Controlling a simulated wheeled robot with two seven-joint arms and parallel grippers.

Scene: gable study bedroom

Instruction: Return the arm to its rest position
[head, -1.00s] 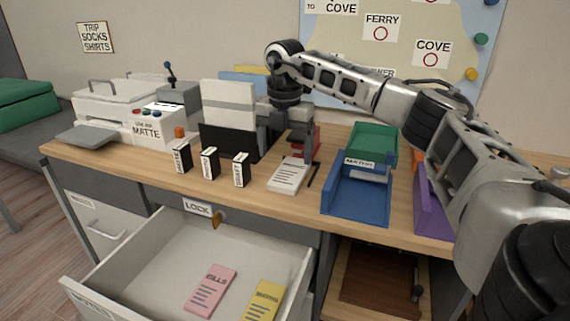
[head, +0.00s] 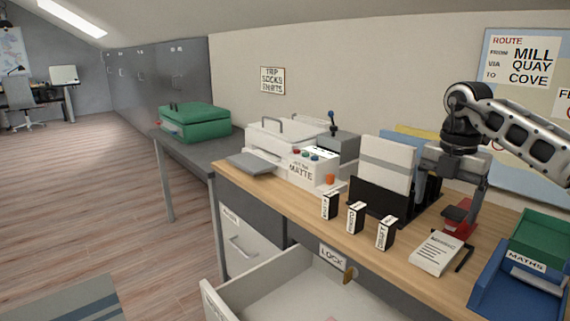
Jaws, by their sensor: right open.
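My right arm comes in from the right edge over the desk (head: 290,212). Its gripper (head: 458,190) points down, open, with nothing seen between its fingers. It hangs just behind a white notepad (head: 435,254), by a red object (head: 459,217) that it partly hides. I cannot tell whether a finger touches that object. My left arm and gripper are not in view.
Small labelled black boxes (head: 356,217), a black file holder (head: 374,198) and a printer (head: 288,150) stand left of the gripper. Blue (head: 505,290) and green (head: 540,238) trays are at right. An open drawer (head: 290,296) juts out below.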

